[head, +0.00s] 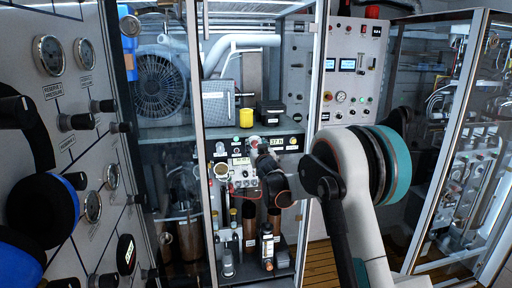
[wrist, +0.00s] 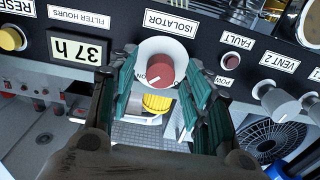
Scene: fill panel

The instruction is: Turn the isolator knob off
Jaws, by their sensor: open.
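A small ON mark (wrist: 141,77) shows at the knob's left, and a white line on the knob points to the lower left, towards that side. My gripper (wrist: 159,62) is open, with a teal-padded finger on each side of the knob. I cannot tell if either finger touches it. In the head view my gripper (head: 262,154) is in front of the panel, just below the knob (head: 254,141).
The panel also holds a 37 h display (wrist: 76,49), a yellow RESET button (wrist: 12,38), a dark red light (wrist: 230,65) and a grey VENT 2 knob (wrist: 280,102). In the head view a glass cabinet door (head: 205,60) stands to the left of my gripper.

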